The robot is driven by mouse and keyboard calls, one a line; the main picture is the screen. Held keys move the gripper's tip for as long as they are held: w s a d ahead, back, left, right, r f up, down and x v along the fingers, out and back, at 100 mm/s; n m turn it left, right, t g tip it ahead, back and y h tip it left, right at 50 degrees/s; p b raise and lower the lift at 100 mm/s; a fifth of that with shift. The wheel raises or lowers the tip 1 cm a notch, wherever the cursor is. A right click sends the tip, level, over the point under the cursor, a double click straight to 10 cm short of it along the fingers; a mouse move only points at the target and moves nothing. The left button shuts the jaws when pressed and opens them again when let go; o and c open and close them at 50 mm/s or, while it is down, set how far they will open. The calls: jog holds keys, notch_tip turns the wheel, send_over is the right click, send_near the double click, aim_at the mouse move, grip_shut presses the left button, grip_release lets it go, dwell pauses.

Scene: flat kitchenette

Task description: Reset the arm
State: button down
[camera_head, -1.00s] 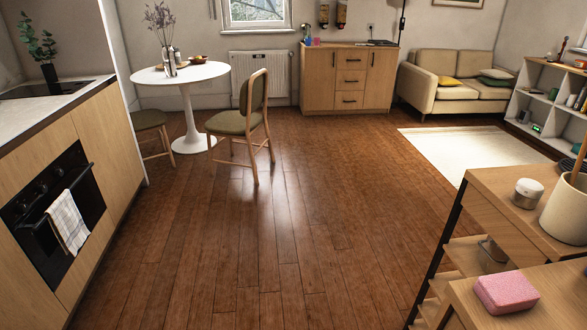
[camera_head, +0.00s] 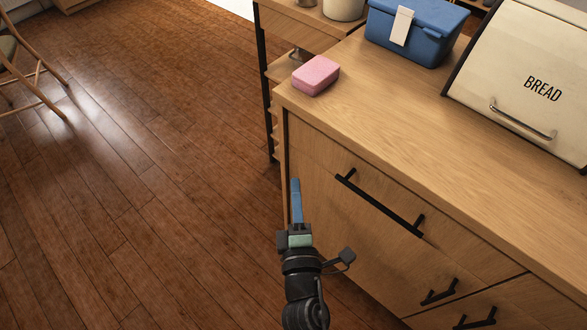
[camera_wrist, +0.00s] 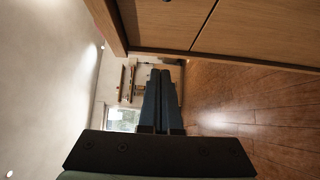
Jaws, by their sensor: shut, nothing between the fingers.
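My gripper (camera_head: 296,184) shows in the head view at lower middle, in front of the wooden cabinet (camera_head: 330,205) and beside its left edge, below the countertop. Its blue fingers are together with nothing between them. In the wrist view the two dark fingers (camera_wrist: 163,72) lie side by side, closed. The wrist picture is turned on its side, with the floor at right and a pale wall at left.
Black drawer handles (camera_head: 380,204) stick out from the cabinet front. The wooden floor (camera_head: 140,190) at left is clear, apart from a chair (camera_head: 30,75).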

jog(key=shift+s+d, duration=0.15)
jog(key=shift+s, duration=0.9)
jog(key=w+d+r+m+t+h, duration=0.2)
jog(key=r+m, duration=0.2)
jog(key=r, duration=0.7)
jog(key=w+d+r+m+t+h, duration=0.1)
jog(key=w+r+m+t, duration=0.2)
jog(key=r, duration=0.7)
jog(key=w+d+r+m+h, duration=0.2)
jog(key=r+m, duration=0.3)
jog(key=r, duration=0.6)
jog(key=s+a+r+m+t+y, duration=0.15)
jog(key=s+r+m, duration=0.4)
jog(key=r, duration=0.85)
jog(key=s+a+r+m+t+y, duration=0.1)
jog(key=s+r+m+t, duration=0.15)
jog(key=s+r, duration=0.8)
jog(key=w+r+p, duration=0.2)
jog(key=r+p, duration=0.6)
jog(key=w+r+p, duration=0.1)
jog(key=r+p, duration=0.6)
jog(key=r, duration=0.2)
jog(key=shift+w+r+t+p, duration=0.15)
jog(key=shift+w+t+p, duration=0.15)
jog(key=shift+w+p, duration=0.1)
